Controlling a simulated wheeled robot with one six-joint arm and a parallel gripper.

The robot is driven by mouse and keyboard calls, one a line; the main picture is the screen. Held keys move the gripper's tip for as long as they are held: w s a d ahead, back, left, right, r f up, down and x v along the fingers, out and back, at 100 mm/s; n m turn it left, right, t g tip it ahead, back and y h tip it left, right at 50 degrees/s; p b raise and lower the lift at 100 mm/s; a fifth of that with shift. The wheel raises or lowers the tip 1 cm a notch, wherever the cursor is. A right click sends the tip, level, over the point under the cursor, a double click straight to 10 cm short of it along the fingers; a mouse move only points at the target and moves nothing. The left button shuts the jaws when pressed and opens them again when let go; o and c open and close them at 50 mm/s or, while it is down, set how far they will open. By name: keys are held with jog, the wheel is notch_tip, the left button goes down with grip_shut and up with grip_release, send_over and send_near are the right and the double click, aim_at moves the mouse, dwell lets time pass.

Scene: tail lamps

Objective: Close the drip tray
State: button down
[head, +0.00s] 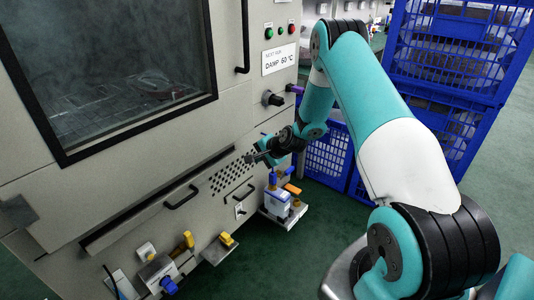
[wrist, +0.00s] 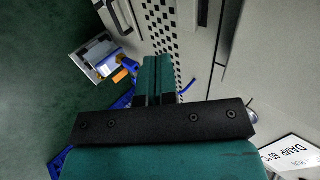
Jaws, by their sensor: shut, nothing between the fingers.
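The drip tray (head: 140,212) looks like the long, wide drawer low on the beige machine's front. It has a black bar handle (head: 182,197). A dark and brownish strip shows along its top edge, so it seems to stand a little out from the front; how far, I cannot tell. My gripper (head: 255,158) is to the right of the tray and higher, in front of the perforated vent (head: 230,174), apart from the tray handle. In the wrist view the two teal fingers (wrist: 158,72) are together and empty, over the vent holes (wrist: 160,32).
A small hatch handle (head: 239,198) is below the vent. Valve units with blue and orange levers (head: 283,200) and yellow levers (head: 188,240) stick out low along the machine. Blue crates (head: 450,60) stand behind my arm. Green floor in front is open.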

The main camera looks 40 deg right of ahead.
jog(key=a+v, duration=0.1)
jog(key=v, duration=0.2)
jog(key=t+y+b, duration=0.2)
jog(key=t+b, duration=0.6)
jog(key=b, duration=1.8)
send_near(224, 161)
jog(key=x, duration=0.7)
jog(key=shift+w, duration=0.3)
